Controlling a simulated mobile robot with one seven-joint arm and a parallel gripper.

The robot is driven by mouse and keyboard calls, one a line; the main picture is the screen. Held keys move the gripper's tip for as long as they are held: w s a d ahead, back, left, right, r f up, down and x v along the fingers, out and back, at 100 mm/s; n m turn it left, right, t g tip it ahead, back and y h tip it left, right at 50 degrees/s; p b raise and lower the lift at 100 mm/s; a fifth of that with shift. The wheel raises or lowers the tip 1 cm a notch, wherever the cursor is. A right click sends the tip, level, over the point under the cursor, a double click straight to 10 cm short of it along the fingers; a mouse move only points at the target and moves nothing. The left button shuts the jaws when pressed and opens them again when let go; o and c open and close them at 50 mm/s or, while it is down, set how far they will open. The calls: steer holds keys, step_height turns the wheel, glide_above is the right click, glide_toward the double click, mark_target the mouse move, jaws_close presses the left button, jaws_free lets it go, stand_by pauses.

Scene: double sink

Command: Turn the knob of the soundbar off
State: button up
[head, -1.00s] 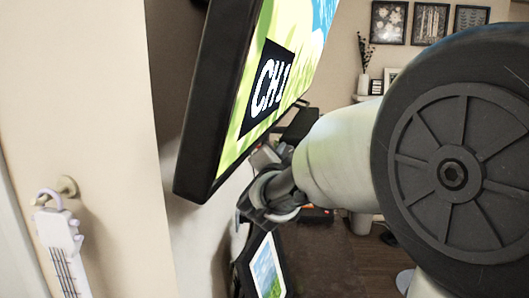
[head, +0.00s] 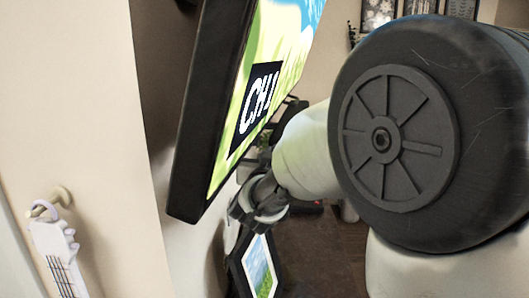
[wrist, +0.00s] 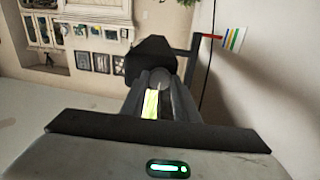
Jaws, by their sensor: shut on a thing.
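In the wrist view the dark soundbar (wrist: 152,55) appears as a black block just beyond my fingertips. A round grey knob (wrist: 160,76) shows at its near end, between the fingers. My gripper (wrist: 161,88) is shut on what looks like this knob. The fingers hide the knob's sides, and its turn position cannot be told. In the head view my gripper (head: 258,197) reaches in below the lit television; the knob is hidden there behind my gripper and arm.
The television (head: 262,95) showing CH1 overhangs my gripper closely. A framed landscape (head: 260,268) stands below it. A guitar-shaped item (head: 55,245) hangs on the wall at left. Wall pictures (wrist: 100,63) and shelving are farther off.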

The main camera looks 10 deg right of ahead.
steer(key=shift+n, duration=0.3)
steer(key=o, duration=1.1)
steer(key=shift+c, duration=0.2)
steer(key=shift+s, duration=0.1)
steer(key=v, duration=1.7)
steer(key=shift+b, duration=0.4)
steer(key=shift+a, duration=0.15)
